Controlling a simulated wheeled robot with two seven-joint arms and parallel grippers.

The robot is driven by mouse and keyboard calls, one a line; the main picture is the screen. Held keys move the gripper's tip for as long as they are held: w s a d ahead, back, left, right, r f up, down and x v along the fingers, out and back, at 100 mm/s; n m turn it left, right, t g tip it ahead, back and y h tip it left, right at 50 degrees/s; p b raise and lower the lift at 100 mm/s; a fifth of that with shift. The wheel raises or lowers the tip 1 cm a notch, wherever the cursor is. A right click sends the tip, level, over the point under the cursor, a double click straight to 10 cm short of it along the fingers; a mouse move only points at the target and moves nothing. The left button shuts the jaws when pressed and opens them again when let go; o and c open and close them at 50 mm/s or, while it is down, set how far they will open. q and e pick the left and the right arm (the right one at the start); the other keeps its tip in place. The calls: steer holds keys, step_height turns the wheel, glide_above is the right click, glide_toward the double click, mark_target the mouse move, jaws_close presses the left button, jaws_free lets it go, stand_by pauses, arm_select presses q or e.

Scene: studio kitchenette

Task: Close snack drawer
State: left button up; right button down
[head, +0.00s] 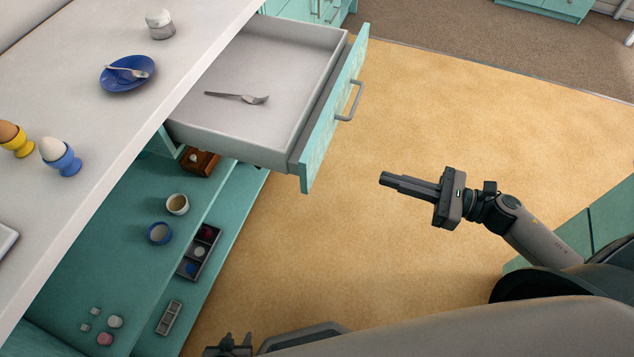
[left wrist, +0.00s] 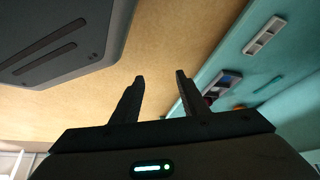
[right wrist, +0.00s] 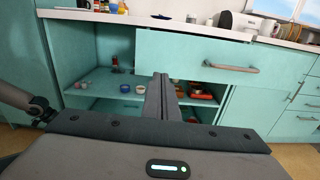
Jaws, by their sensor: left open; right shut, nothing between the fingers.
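The snack drawer (head: 326,115) is pulled well out from under the counter in the head view. It has a teal front with a grey bar handle (head: 350,101), and a fork (head: 237,97) lies inside it. In the right wrist view the drawer front (right wrist: 193,57) and its handle (right wrist: 230,68) face me. My right gripper (head: 382,180) is shut and empty, apart from the drawer, to the right of and below its front. My left gripper (head: 229,344) is low at the bottom edge of the head view. Its two fingers are spread and empty in the left wrist view (left wrist: 160,80).
The counter (head: 100,125) holds a blue plate (head: 114,80) with a fork, egg cups and a lidded jar (head: 159,24). Open teal shelves below hold bowls (head: 177,204), a compartment tray (head: 199,251) and small items. The floor (head: 420,110) right of the drawer is clear.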

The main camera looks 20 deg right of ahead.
steer(key=shift+s+a+r+n, duration=0.15)
steer(key=shift+a+r+n, duration=0.05)
steer(key=shift+n, duration=0.1)
steer(key=shift+a, duration=0.1)
steer(key=p, duration=0.3)
glide_toward(316, 160)
steer(key=p+x, duration=0.2)
steer(key=x, duration=0.3)
steer(key=shift+w+a+f, duration=0.1)
steer(key=shift+w+a, duration=0.1)
steer(key=shift+w, duration=0.2)
arm_select(q)
steer(key=shift+s+a+f, duration=0.1)
steer(key=shift+s+a, duration=0.05)
steer(key=shift+s, duration=1.2)
steer(key=shift+s+a+f, duration=0.1)
steer(key=shift+s, duration=1.2)
arm_select(e)
steer(key=shift+w+a+f, duration=0.1)
steer(key=shift+w+a, duration=0.1)
steer(key=shift+a, duration=0.1)
